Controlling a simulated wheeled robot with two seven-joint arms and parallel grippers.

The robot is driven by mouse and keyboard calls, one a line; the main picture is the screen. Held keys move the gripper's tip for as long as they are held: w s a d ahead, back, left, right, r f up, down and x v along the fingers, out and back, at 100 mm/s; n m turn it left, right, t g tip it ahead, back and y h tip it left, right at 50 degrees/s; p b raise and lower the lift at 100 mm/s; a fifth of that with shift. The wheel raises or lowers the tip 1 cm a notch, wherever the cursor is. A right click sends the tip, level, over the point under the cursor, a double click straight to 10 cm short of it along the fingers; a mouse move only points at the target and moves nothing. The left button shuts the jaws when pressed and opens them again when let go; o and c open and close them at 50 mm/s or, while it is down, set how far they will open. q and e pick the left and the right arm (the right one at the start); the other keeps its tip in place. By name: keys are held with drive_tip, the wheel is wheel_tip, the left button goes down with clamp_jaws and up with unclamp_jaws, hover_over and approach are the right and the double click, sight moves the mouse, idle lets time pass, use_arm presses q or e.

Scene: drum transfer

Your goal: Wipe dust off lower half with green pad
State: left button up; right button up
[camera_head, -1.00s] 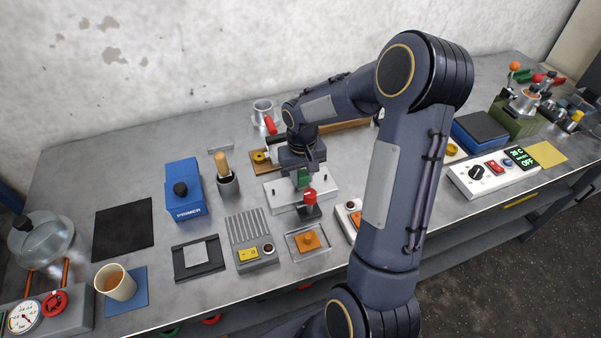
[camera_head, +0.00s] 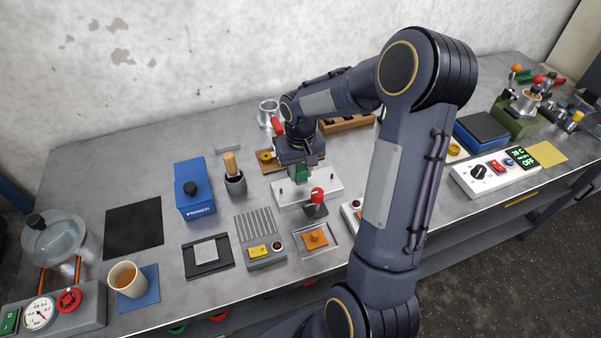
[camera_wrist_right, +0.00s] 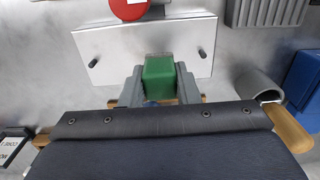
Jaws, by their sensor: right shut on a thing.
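My right gripper (camera_head: 302,172) is shut on the green pad (camera_head: 301,175), a small green block that also shows between the grey fingers (camera_wrist_right: 159,104) in the right wrist view (camera_wrist_right: 160,72). The lower half appears to be the pale silver plate (camera_head: 329,184) with two dark upright pins; in the right wrist view (camera_wrist_right: 108,52) it lies just beyond the pad. The pad is over or at the plate's back left part; whether it touches is unclear. Dust cannot be made out. My left gripper is not in view.
A red-topped stamp (camera_head: 317,200) stands at the plate's front edge. A grey cup with a brush (camera_head: 235,184) and a blue primer box (camera_head: 194,190) are to the left. An orange piece in a clear tray (camera_head: 315,239) is in front.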

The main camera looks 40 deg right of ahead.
drive_tip(key=shift+r, duration=0.6)
drive_tip(key=shift+w+a+r+p, duration=0.1)
drive_tip(key=shift+r+p, duration=0.7)
drive_tip(key=shift+p, duration=0.05)
drive_tip(key=shift+r+p, duration=0.8)
drive_tip(key=shift+r, duration=0.4)
